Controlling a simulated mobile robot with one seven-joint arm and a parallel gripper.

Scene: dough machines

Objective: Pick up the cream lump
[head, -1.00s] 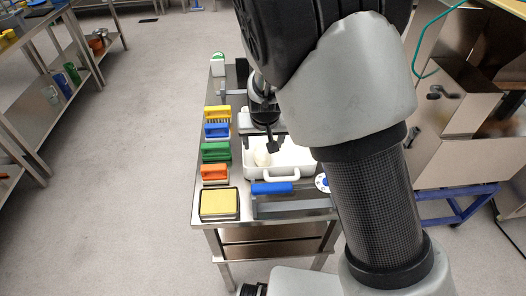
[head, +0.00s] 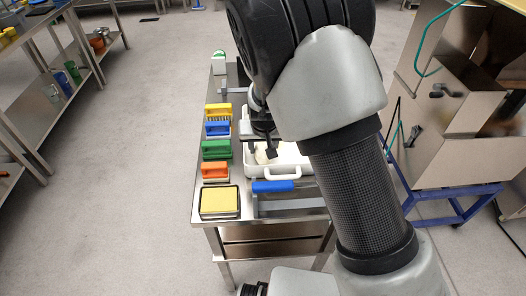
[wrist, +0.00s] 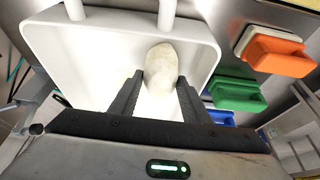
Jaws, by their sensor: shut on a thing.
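The cream lump (wrist: 161,66) is a smooth, off-white oval in a white tray (wrist: 48,48). In the wrist view it sits between the two dark fingers of my gripper (wrist: 159,80), near their tips. My gripper is shut on the lump. In the head view the lump (head: 262,157) shows partly behind the fingers of my gripper (head: 262,153), low inside the tray (head: 249,168). I cannot tell whether the lump still touches the tray floor. My arm hides the right part of the tray.
A yellow pad (head: 220,201) lies at the front left corner. A blue-handled tool (head: 272,187) lies before the tray. Open floor lies left.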

